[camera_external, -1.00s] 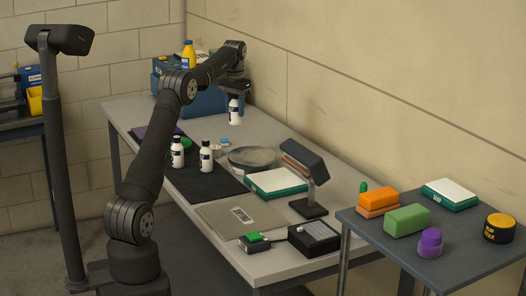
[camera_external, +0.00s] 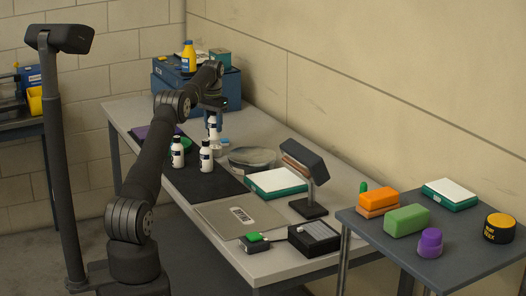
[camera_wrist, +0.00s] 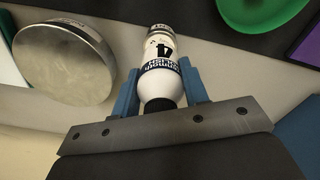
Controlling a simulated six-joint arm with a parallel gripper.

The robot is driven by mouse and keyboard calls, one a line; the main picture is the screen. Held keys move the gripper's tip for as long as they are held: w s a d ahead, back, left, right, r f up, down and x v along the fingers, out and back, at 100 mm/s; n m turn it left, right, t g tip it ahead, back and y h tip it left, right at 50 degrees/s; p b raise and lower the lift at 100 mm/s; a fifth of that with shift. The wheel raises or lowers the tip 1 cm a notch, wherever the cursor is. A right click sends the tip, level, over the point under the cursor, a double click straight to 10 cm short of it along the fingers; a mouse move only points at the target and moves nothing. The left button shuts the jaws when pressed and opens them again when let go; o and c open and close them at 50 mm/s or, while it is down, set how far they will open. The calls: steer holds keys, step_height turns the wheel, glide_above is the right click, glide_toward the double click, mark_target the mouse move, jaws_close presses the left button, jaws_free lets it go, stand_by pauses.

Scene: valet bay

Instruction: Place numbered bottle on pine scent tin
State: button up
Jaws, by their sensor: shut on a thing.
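The numbered bottle (camera_external: 213,128) is white with a dark label and hangs upright from my gripper (camera_external: 213,107) above the long table. In the wrist view the bottle (camera_wrist: 160,52) is between the blue fingers (camera_wrist: 163,92), which are shut on it; its label shows a large dark number, hard to read.
Two similar white bottles (camera_external: 177,153) (camera_external: 205,156) stand on the dark mat (camera_external: 215,184). A blue toolbox (camera_external: 225,92) is at the back, a lamp (camera_external: 305,165) at the right. A purple item (camera_wrist: 308,40) borders the green thing.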

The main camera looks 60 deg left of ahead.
steer(key=shift+f, duration=0.95)
steer(key=shift+f, duration=0.15)
steer(key=shift+f, duration=0.35)
steer(key=o, duration=1.1)
steer(key=shift+c, duration=0.2)
steer(key=shift+r, duration=4.25)
steer(key=shift+f, duration=0.15)
